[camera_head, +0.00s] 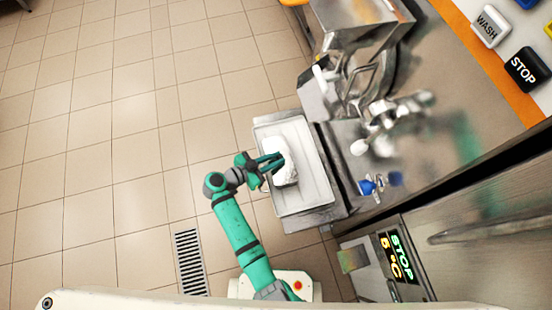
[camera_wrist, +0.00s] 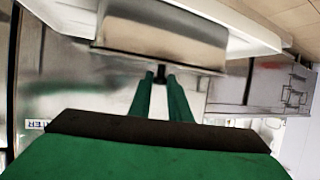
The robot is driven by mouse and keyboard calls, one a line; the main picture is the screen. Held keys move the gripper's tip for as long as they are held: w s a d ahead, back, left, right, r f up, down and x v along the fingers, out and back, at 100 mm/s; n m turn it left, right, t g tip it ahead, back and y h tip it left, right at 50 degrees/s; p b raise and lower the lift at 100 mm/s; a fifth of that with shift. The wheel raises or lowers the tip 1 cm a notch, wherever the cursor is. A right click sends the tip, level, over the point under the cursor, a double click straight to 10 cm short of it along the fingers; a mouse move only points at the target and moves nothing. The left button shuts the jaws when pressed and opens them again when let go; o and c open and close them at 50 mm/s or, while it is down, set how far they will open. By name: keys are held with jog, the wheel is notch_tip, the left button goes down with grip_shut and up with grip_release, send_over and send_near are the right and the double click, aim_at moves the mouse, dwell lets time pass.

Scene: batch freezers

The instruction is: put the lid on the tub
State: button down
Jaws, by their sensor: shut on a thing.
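A pale tub (camera_head: 288,174) stands on a white tray in the head view. In the wrist view, it appears as a silvery block (camera_wrist: 165,32) beyond my fingertips. A thin flat edge, which looks like the lid (camera_wrist: 155,61), runs along the tub's near side in that view. A small dark knob (camera_wrist: 160,73) sits between my fingertips. My gripper (camera_head: 274,160) is over the tub, with its green fingers shut on what looks like the lid's knob. I cannot tell whether the lid touches the tub or is fully seated.
The white tray (camera_head: 318,186) has bare room around the tub. Metal freezer machinery (camera_head: 385,125) with a spout and a blue-handled fitting stands close on the right. Open tiled floor (camera_head: 110,130) lies left.

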jog(key=shift+w+d, duration=0.1)
jog(key=shift+w, duration=0.1)
dwell(0.6)
jog(key=shift+s, duration=0.1)
jog(key=shift+s+d, duration=0.1)
jog(key=shift+d, duration=0.05)
jog(key=shift+f, duration=0.15)
dwell(1.2)
jog(key=c, duration=1.5)
grip_release()
